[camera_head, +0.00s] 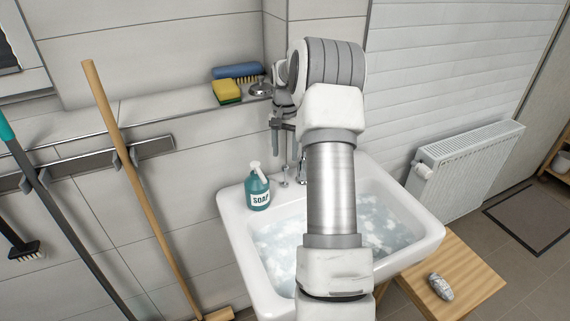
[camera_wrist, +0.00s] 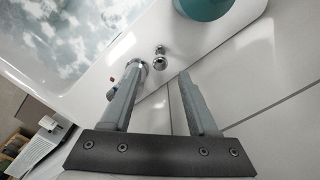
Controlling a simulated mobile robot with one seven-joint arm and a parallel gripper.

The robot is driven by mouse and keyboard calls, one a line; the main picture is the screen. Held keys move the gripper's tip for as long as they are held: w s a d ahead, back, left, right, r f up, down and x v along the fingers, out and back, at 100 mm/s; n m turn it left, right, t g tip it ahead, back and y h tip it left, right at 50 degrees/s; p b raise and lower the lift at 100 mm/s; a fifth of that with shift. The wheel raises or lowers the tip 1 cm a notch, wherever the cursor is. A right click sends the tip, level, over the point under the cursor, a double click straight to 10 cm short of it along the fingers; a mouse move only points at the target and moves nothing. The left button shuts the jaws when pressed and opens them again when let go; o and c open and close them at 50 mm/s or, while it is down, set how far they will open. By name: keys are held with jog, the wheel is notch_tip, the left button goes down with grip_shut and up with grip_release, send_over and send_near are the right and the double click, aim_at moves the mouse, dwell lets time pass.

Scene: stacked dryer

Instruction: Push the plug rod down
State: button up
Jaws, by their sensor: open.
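The plug rod (camera_head: 284,181) is a small chrome knob on the back rim of the white sink (camera_head: 228,203), left of the tap (camera_head: 302,172). In the wrist view the plug rod (camera_wrist: 159,61) shows just beyond and between my fingertips, apart from them. The tap (camera_wrist: 113,80) is partly hidden behind my left finger there. My gripper (camera_head: 285,156) points down above the back rim, with its fingers apart and nothing between them. It also shows in the wrist view (camera_wrist: 160,72). I cannot tell its exact height above the plug rod.
A teal soap bottle (camera_head: 258,188) stands on the rim, left of the plug rod. Soapy water (camera_head: 280,240) fills the basin. A wooden stool (camera_head: 465,280) stands front right.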

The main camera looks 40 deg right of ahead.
aim_at(285, 166)
jog(key=shift+f, duration=2.35)
grip_shut()
